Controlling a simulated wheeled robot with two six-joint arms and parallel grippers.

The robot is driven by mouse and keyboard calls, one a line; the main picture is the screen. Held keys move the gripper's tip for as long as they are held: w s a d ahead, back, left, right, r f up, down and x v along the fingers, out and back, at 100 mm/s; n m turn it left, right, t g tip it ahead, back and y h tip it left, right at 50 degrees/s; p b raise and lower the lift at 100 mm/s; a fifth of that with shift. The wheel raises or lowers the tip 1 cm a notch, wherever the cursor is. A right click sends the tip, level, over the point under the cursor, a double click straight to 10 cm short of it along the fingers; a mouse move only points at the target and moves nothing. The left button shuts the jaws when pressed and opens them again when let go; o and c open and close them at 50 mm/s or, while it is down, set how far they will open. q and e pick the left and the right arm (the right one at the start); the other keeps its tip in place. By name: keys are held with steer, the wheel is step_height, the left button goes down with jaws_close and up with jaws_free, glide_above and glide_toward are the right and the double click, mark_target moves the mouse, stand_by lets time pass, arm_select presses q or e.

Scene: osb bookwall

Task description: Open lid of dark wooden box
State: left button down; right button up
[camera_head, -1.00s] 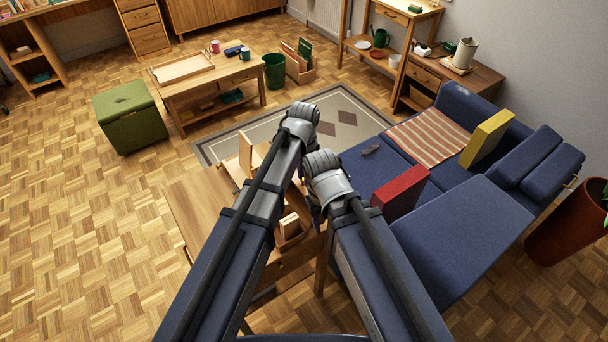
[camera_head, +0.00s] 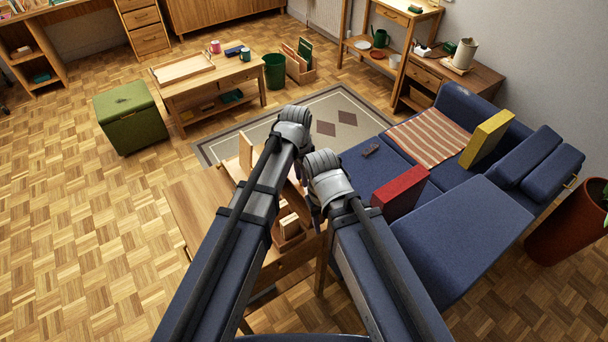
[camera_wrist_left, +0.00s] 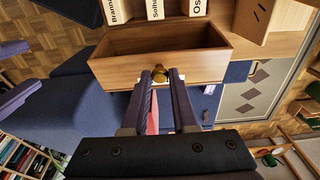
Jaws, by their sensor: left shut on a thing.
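In the left wrist view, an open wooden box or drawer (camera_wrist_left: 165,62) has a brown, seemingly empty inside and a brass knob (camera_wrist_left: 162,73) on its front. My left gripper (camera_wrist_left: 158,76) is shut on this knob, one finger on each side. I see no lid on it, and I cannot tell whether it is the dark wooden box. In the head view my left wrist is above the wooden desk (camera_head: 190,205) and its fingers are hidden. My right gripper (camera_head: 317,208) hangs beside it, its fingertips not clear.
Small books (camera_head: 288,222) and an upright wooden board (camera_head: 246,152) stand on the desk. A blue sofa (camera_head: 465,240) with a red cushion (camera_head: 400,193) is close on the right. The parquet floor at left is clear up to a green storage stool (camera_head: 130,115).

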arm_select(q)
steer(key=shift+h, duration=0.3)
steer(key=shift+s+a+r, duration=0.2)
steer(key=shift+s+a, duration=0.5)
steer(key=shift+a, duration=0.3)
steer(key=shift+s+a+r, duration=0.15)
steer(key=shift+s+a, duration=0.5)
steer(key=shift+a, duration=0.3)
steer(key=c, duration=0.7)
jaws_free()
steer(key=r+p, duration=0.7)
steer(key=p, duration=0.1)
steer(key=shift+s+a+r, duration=0.25)
steer(key=shift+a+r, duration=0.15)
